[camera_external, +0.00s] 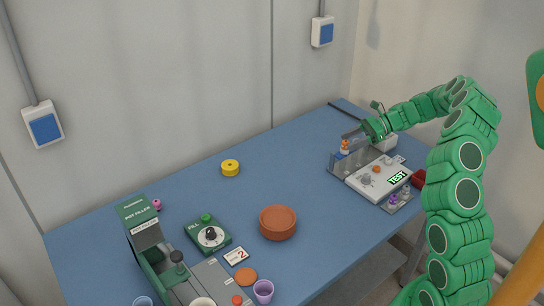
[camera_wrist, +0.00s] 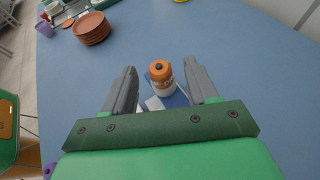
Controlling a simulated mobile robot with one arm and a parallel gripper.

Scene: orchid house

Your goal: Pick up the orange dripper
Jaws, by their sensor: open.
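The orange dripper (camera_wrist: 161,76) is a small bottle with an orange top, a dark tip and a whitish lower part. In the wrist view it stands between the two grey fingers of my gripper (camera_wrist: 161,82), with a visible gap on each side. In the external view the dripper (camera_external: 344,147) stands at the left end of the grey rack at the table's right side. My gripper (camera_external: 357,133) is just to its right and slightly above, fingers open and pointing toward it. The dripper's lower end is partly hidden in the external view.
A white test board (camera_external: 372,183) lies beside the rack (camera_external: 338,165), with purple-topped bottles (camera_external: 393,199) at its front. A terracotta saucer stack (camera_external: 278,222), a yellow roll (camera_external: 230,168) and a green pot filler (camera_external: 145,238) stand farther left.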

